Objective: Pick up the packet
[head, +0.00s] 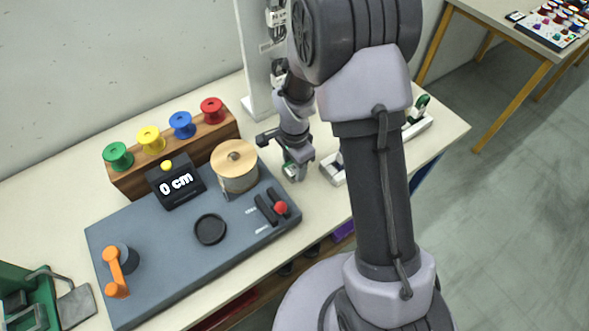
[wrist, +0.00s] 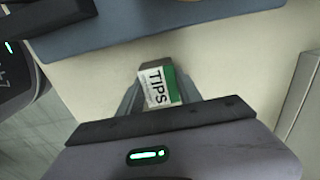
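The packet (wrist: 161,87) is a small white and green box lettered "TIPS". In the wrist view it stands between the two grey fingers of my gripper (wrist: 160,92), at their far ends. The fingers are close along both its sides, with no clear gap, but I cannot tell whether they press on it. In the head view my gripper (head: 293,171) is low over the table, right of the wooden spool, and a little white and green of the packet (head: 290,169) shows at the fingers. I cannot tell whether the packet touches the table.
A blue-grey board (head: 165,245) carries a wooden spool (head: 236,168), a "0 cm" display (head: 176,183) and an orange crank (head: 116,272). Coloured spools sit on a wooden rack (head: 190,152) behind. A white stand (head: 257,65) rises close behind my gripper. A white and green tool (head: 416,125) lies to the right.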

